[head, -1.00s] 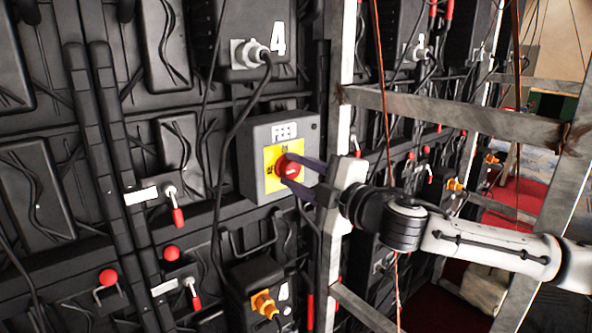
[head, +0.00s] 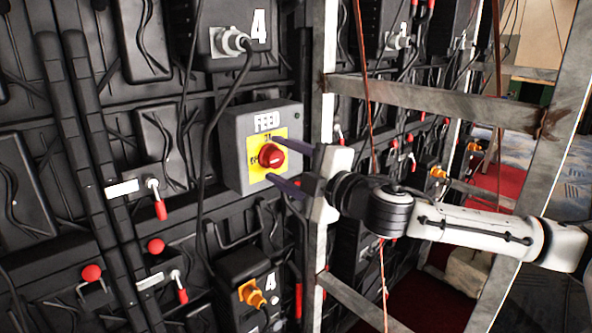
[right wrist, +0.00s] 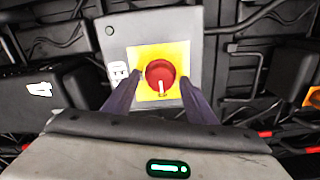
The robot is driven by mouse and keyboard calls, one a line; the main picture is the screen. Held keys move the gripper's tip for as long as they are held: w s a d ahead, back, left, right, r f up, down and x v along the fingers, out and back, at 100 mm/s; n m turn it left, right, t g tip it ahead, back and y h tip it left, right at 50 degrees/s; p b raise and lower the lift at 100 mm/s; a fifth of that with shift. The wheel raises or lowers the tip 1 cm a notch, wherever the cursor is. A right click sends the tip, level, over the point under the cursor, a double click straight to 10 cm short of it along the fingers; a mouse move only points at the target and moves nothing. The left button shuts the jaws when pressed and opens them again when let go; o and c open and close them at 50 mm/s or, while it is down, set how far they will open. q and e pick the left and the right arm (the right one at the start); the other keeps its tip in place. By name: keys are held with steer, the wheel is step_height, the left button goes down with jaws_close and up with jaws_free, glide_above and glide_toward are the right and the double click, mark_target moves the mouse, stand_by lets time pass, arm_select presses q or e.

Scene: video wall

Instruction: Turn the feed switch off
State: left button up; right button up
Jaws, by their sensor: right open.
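The feed switch is a red round knob (head: 271,156) on a yellow plate (head: 255,174), fixed to a grey box (head: 236,150) marked FEED. My right gripper (head: 272,160) is open, one finger above the knob and one below it. In the right wrist view, the knob (right wrist: 160,73) lies between the two finger ends (right wrist: 160,80), with small gaps beside it. A pale mark shows on the knob's lower part there. The plate's position words are too small to read surely. My left gripper is not in view.
A metal truss (head: 430,98) stands just right of the box, and my right arm reaches past its upright. A black cable (head: 208,140) hangs left of the box. Other red-tipped levers (head: 160,208) and an orange connector (head: 252,295) sit around and below.

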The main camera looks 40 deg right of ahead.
steer(key=shift+s+d+f+b, duration=0.15)
steer(key=shift+s+f+b, duration=0.1)
steer(key=shift+s+b, duration=0.4)
steer(key=shift+s, duration=0.4)
steer(key=shift+s+a+r+b, duration=0.3)
steer(key=shift+s+b, duration=0.1)
steer(key=shift+b, duration=0.1)
steer(key=shift+s+f+b, duration=0.1)
steer(key=shift+s+b, duration=0.35)
steer(key=shift+s, duration=0.05)
steer(key=b, duration=0.3)
glide_toward(275, 161)
steer(key=shift+s, duration=0.7)
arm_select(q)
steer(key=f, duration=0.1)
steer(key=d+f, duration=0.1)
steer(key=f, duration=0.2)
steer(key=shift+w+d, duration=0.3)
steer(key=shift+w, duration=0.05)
arm_select(e)
steer(key=shift+d, duration=0.25)
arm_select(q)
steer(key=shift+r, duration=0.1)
